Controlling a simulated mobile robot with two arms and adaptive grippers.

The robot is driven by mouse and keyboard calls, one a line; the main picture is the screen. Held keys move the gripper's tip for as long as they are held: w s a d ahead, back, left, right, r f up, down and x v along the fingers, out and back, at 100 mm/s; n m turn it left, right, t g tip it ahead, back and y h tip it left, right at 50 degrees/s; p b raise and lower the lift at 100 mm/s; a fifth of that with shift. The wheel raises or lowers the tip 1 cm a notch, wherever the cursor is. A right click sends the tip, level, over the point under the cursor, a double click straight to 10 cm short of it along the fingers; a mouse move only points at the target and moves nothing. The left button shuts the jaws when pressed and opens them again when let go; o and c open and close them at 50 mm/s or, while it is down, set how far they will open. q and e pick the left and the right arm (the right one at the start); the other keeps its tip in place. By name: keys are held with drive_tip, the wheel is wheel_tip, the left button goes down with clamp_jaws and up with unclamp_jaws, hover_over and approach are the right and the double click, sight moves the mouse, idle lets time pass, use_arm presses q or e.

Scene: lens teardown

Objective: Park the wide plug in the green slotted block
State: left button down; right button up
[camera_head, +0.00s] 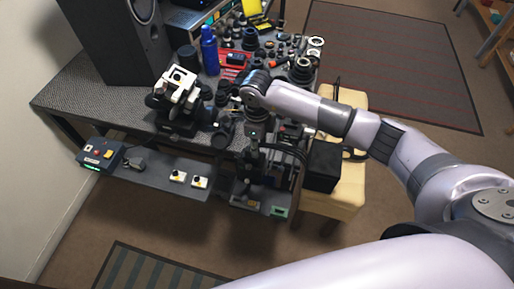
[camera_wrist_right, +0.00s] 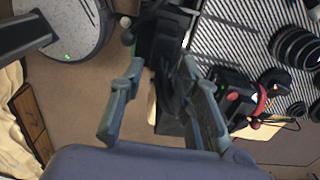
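My right gripper (camera_head: 252,160) reaches down past the front edge of the bench, above the lower shelf. In the right wrist view its two fingers (camera_wrist_right: 162,68) stand wide apart. Dark equipment shows between and beyond them, and I cannot see anything gripped. A small green piece (camera_head: 280,211) sits at the right end of the lower shelf, just right of and below the gripper; it may be the green slotted block, but its slots are too small to tell. I cannot make out the wide plug in either view. My left gripper is not in view.
The grey bench (camera_head: 100,90) is crowded with lens parts, a blue bottle (camera_head: 209,50) and a black-and-white device (camera_head: 178,88). The lower shelf (camera_head: 155,173) holds a control box (camera_head: 101,154) and two small white switches. A black box (camera_head: 322,166) stands close right of the gripper.

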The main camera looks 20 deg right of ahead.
drive_tip(key=shift+f+p, duration=0.3)
drive_tip(key=shift+f, duration=1.7)
clamp_jaws()
drive_tip(key=shift+c, duration=1.6)
unclamp_jaws()
clamp_jaws()
drive_tip(key=shift+r+p, duration=0.5)
drive_tip(key=shift+r, duration=0.45)
drive_tip(key=shift+r+p, duration=1.3)
drive_tip(key=shift+r, duration=0.8)
